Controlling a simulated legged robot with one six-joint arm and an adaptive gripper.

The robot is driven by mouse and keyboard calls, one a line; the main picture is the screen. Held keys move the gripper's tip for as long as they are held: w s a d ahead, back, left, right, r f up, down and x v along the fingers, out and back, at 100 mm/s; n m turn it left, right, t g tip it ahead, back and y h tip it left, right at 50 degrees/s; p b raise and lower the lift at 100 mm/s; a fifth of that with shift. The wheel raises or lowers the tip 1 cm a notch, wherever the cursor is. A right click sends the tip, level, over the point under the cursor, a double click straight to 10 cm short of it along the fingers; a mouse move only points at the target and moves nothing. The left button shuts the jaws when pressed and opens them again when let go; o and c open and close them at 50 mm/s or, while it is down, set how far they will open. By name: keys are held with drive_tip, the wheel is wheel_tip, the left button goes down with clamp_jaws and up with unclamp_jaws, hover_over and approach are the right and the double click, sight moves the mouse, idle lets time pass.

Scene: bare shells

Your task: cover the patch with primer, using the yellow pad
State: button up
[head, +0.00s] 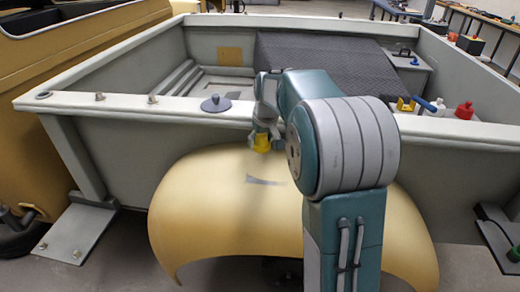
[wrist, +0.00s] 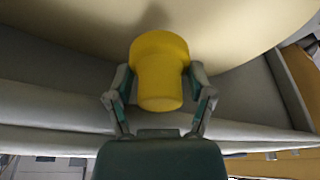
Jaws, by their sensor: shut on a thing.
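The tan fender shell (head: 200,205) curves up in front of the grey truck bed in the head view. A small, ragged grey patch (head: 264,181) lies near its top, partly beside my arm. My gripper (head: 264,128) is shut on the yellow pad (head: 262,146) and holds it above and behind the patch, near the bed's rail. In the wrist view my gripper's fingers (wrist: 160,75) clasp both sides of the yellow pad (wrist: 160,92), and its wide end points toward the fender (wrist: 235,30). I cannot tell whether the pad touches the fender. The patch does not show clearly there.
The bed's pale rail (head: 120,103) runs close behind the fender. A red bottle (head: 464,110), a white and blue tube (head: 430,105) and a yellow item (head: 405,104) stand at right. The fender's left side is clear.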

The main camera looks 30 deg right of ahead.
drive_tip(key=shift+d+r, duration=0.15)
drive_tip(key=shift+r, duration=0.15)
drive_tip(key=shift+r, duration=0.45)
drive_tip(key=shift+v, duration=1.05)
drive_tip(key=shift+w, duration=0.25)
drive_tip(key=shift+s+a, duration=0.1)
drive_tip(key=shift+a, duration=0.1)
